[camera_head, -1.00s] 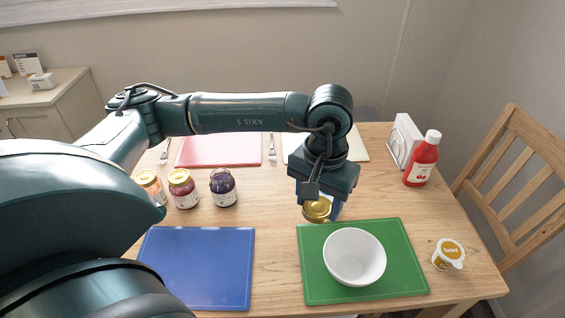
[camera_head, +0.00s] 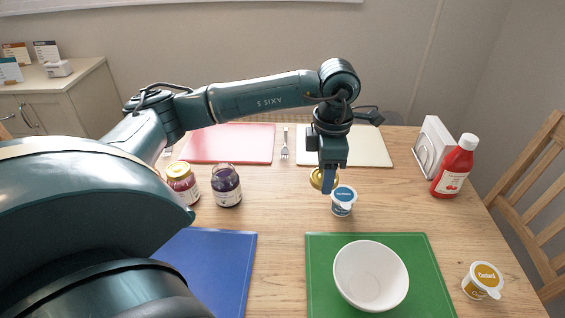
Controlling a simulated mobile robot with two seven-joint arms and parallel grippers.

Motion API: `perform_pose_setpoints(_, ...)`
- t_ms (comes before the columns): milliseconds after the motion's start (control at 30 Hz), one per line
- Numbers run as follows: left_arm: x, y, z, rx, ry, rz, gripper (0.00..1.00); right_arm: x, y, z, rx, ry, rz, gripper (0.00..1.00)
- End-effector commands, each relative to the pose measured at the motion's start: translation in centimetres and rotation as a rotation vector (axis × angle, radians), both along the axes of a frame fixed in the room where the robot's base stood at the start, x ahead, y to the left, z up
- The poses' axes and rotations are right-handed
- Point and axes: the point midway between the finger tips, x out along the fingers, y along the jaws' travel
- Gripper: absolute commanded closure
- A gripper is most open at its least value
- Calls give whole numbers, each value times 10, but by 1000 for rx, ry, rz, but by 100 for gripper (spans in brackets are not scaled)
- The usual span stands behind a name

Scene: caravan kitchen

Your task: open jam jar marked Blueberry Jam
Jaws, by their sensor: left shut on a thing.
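My left gripper (camera_head: 325,178) is shut on a gold lid (camera_head: 317,179) and holds it above the table, behind the green mat. A jar of dark purple jam (camera_head: 227,186) stands upright at the left with no lid on it; its label is too small to read. Next to it is a jar of red jam (camera_head: 183,184) with a gold lid on, partly behind my left arm. My right gripper is not in view.
A white bowl (camera_head: 371,261) sits on the green mat (camera_head: 325,298). A blue-topped tub (camera_head: 343,201) stands close beside my left gripper. A red bottle (camera_head: 454,170), a napkin holder (camera_head: 433,148) and a custard tub (camera_head: 483,281) are at the right. Bare table lies between jars and gripper.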

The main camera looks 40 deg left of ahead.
Motion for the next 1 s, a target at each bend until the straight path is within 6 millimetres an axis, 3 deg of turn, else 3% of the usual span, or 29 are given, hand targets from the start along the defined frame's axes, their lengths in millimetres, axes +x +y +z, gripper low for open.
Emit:
perform_pose_setpoints(400, 18, 39, -30, -10, -5, 1021, 74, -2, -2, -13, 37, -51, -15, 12)
perform_pose_setpoints(600, 23, 53, -38, -14, -5, 1421, 74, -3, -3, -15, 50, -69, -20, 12)
perform_pose_setpoints(833, 25, 61, -45, -13, -2, 1620, 74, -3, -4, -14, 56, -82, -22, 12)
perform_pose_setpoints(1000, 24, 61, -74, -10, 0, 1634, 74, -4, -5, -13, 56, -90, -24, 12)
